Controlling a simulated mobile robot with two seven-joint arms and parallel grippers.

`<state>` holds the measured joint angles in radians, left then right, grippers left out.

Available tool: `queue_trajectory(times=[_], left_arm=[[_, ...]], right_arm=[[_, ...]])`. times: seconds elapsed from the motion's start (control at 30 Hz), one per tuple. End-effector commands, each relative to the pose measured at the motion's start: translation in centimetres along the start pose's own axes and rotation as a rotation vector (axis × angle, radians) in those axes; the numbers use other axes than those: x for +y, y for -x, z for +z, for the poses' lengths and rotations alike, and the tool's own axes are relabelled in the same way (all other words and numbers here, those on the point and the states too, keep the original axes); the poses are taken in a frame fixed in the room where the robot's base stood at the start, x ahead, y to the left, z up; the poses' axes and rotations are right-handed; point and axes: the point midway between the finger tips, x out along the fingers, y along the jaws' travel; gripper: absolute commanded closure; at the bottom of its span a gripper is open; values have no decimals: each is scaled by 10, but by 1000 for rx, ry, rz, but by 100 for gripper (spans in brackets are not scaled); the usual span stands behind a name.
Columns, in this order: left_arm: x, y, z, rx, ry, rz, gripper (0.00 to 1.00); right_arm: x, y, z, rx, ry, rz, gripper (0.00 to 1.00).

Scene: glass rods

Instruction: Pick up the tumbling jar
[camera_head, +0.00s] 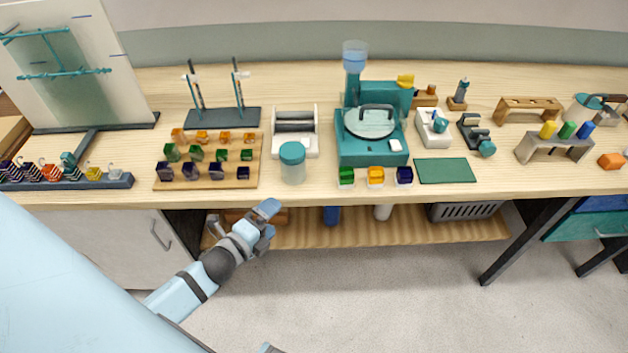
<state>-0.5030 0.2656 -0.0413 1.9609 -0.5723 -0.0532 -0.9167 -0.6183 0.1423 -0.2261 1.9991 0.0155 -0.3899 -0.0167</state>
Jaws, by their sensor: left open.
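The tumbling jar (293,168) is a clear, pale jar with a teal lid. It stands upright near the front edge of the workbench, left of the teal machine. My left gripper (269,217) is in front of the bench edge, below and slightly left of the jar in the picture. It is open, empty and apart from the jar. My right gripper cannot be made out in the view.
A wooden board (208,173) with rows of coloured cubes lies left of the jar. A white roller device (308,144) stands right behind it. The teal machine (358,152) with small colored blocks before it is to the right. A lower shelf (350,235) runs under the workbench (330,188).

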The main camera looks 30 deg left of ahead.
Motion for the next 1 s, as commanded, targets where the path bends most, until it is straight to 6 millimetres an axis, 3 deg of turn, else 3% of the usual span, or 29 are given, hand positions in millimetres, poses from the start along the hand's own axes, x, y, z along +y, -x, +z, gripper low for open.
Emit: queue_trajectory(times=[0.03, 0.2, 0.33, 0.5, 0.8, 1.0], left_arm=[[5, -11, 17, -2, -238, -53, 0], [-8, -30, 56, -19, -969, -180, 0], [-14, -36, 71, -32, -1301, -225, 0], [-20, -46, 77, -38, -1445, -243, 0], [-32, -100, 70, -39, -1443, -243, 0], [-33, -121, 67, -38, -1441, -241, 0]], right_arm=[[0, -11, 15, 1, -1, -1, 0], [-9, -25, 27, 8, -17, -13, 0], [-13, -29, 33, 5, -23, -19, 0], [-7, -28, 33, -1, -15, -12, 0], [-4, -21, 21, 15, -4, -6, 0], [-3, -20, 23, 12, 2, -5, 0]])
